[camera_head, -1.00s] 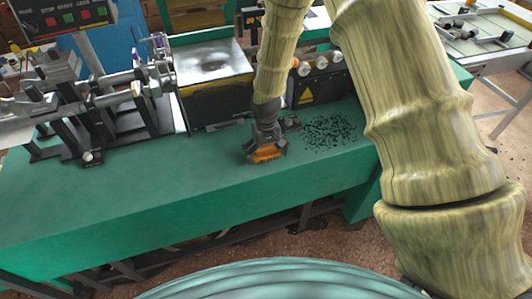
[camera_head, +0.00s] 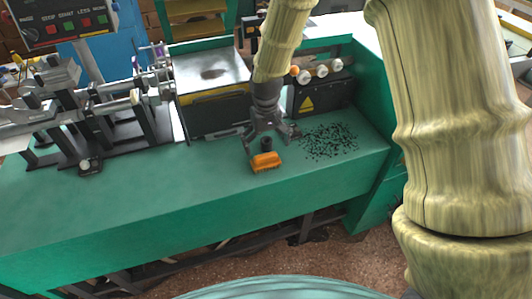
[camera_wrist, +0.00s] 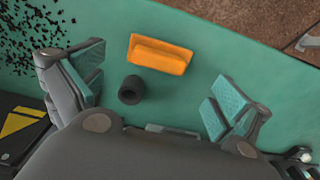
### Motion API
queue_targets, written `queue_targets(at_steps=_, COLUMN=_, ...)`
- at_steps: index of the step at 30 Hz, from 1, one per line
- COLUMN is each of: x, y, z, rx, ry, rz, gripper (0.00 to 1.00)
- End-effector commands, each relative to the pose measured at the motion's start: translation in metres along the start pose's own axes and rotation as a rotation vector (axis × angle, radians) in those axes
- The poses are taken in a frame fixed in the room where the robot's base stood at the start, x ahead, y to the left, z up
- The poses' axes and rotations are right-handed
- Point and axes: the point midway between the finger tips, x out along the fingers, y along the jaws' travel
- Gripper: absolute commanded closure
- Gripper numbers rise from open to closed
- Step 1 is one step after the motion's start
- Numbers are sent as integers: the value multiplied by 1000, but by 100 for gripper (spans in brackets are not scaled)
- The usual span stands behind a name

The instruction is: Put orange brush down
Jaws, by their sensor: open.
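The orange brush (camera_head: 266,161) rests on the green bench top (camera_head: 180,195), with its dark round handle (camera_head: 267,145) standing up. In the wrist view the orange brush (camera_wrist: 159,54) lies ahead of my gripper (camera_wrist: 160,100), and its black handle end (camera_wrist: 131,90) shows between the spread fingers. My gripper (camera_head: 271,143) is open above and around the handle, and the fingers look apart from it. It holds nothing.
A patch of dark scraps (camera_head: 330,140) lies on the bench right of the brush. Behind stand a machine block (camera_head: 215,95) and a dark box with a yellow warning triangle (camera_head: 318,97). Metal shafts and brackets (camera_head: 90,125) fill the left. The front bench strip is clear.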

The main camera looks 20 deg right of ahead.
Motion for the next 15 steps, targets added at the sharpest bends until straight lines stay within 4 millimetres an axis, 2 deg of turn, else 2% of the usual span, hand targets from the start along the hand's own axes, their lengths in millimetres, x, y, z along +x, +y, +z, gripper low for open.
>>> queue_targets(at_steps=6, x=-22, y=0, z=0, rx=-1, ry=1, rz=0, gripper=0)
queue_targets(at_steps=15, x=-31, y=0, z=0, rx=0, ry=0, rz=-1, gripper=0)
